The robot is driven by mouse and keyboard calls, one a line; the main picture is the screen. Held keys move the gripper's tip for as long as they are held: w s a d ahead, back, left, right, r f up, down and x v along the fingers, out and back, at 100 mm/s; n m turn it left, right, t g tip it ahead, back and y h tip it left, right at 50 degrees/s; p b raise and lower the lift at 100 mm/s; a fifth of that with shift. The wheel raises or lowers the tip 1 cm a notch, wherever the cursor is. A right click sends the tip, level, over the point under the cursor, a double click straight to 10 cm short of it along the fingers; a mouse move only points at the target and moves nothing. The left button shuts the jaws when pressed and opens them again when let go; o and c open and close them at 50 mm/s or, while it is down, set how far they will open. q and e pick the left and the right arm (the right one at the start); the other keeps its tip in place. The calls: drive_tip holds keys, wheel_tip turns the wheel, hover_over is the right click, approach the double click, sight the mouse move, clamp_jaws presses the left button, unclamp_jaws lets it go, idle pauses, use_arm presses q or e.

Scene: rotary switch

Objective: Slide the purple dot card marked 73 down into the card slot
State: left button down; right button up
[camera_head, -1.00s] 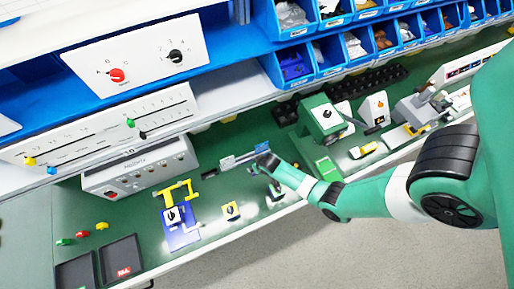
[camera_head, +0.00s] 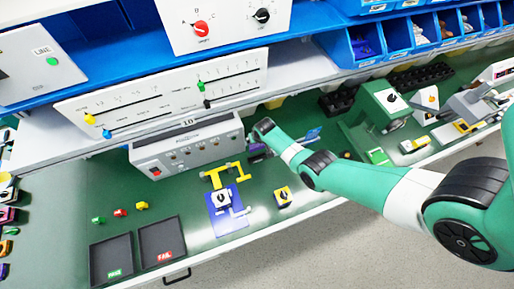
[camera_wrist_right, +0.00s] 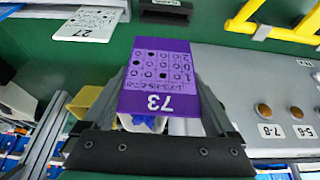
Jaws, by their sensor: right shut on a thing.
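The purple dot card (camera_wrist_right: 158,75) marked 73 is between the fingers of my right gripper (camera_wrist_right: 160,100) in the right wrist view, its number upside down there. My right gripper is shut on it. In the head view the right gripper (camera_head: 262,135) is beside the right end of the grey instrument box (camera_head: 188,145); its fingers and the card are hard to make out there. A dark block (camera_wrist_right: 165,12) at the top of the wrist view, beyond the card, may be the card slot; I cannot tell for certain. My left gripper is not in view.
A white dot card (camera_wrist_right: 88,23) marked 27 is at the upper left of the wrist view. A yellow frame (camera_head: 224,174) on a blue base stands in front of the instrument box. Two dark trays (camera_head: 183,240) lie at the front left. Blue bins (camera_head: 400,39) line the back right.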

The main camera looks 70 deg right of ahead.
sight(256, 150)
wheel_tip(256, 150, down, 6)
drive_tip(key=b, duration=0.5)
drive_tip(key=shift+a+r+b, duration=0.1)
drive_tip(key=shift+a+b, duration=0.05)
drive_tip(key=shift+b, duration=0.25)
drive_tip(key=shift+f+b, duration=1.9)
idle(0.9)
drive_tip(key=o, duration=1)
drive_tip(key=shift+r, duration=0.1)
drive_tip(key=p+v, duration=1.1)
drive_tip(key=p, duration=0.2)
drive_tip(key=shift+r+p, duration=0.25)
drive_tip(key=shift+p, duration=0.1)
